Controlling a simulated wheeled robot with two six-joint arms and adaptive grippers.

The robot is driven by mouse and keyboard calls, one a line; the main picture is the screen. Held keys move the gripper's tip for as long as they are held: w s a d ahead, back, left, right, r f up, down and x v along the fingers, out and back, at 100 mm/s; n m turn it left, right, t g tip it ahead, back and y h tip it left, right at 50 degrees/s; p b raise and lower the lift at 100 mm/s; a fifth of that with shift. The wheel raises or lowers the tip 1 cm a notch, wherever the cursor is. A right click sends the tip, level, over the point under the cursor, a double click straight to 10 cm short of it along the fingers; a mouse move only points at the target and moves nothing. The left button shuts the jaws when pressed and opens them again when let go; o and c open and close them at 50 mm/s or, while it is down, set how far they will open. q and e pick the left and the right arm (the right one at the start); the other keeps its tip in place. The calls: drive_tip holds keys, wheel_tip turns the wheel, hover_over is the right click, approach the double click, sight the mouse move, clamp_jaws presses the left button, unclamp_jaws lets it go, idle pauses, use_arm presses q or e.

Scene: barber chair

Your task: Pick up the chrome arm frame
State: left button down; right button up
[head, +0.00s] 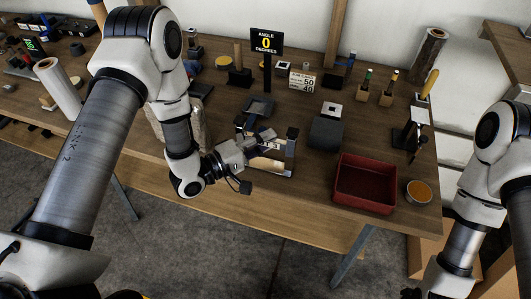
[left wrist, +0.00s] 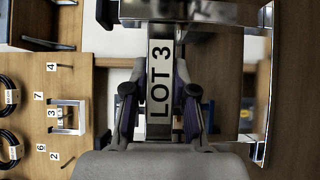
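The chrome arm frame (head: 291,150) stands near the table's front edge in the head view, with a pale wooden piece (head: 265,163) at its base. In the left wrist view, shiny chrome bars (left wrist: 264,80) show at the right, and a white "LOT 3" label (left wrist: 160,78) lies along the middle. My left gripper (head: 262,143) is at the frame, coming from the left. In the left wrist view its two fingers (left wrist: 160,108) stand apart on either side of the label, with small gaps showing. My right arm is at the right edge; its gripper is out of the picture.
A red tray (head: 365,184) and a round orange-topped tin (head: 418,191) stand right of the frame. An "ANGLE 0 DEGREES" sign (head: 266,43) stands behind. A white roll (head: 58,88) is at the left.

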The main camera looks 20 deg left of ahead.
use_arm(q)
drive_tip(key=shift+r, duration=0.15)
drive_tip(key=shift+r, duration=0.2)
wheel_tip(320, 180, up, 3)
drive_tip(key=shift+b, duration=0.3)
drive_tip(key=r+p+v, duration=0.1)
drive_tip(key=v, duration=1.5)
drive_tip(key=shift+r+p, duration=0.2)
drive_tip(key=shift+p, duration=0.2)
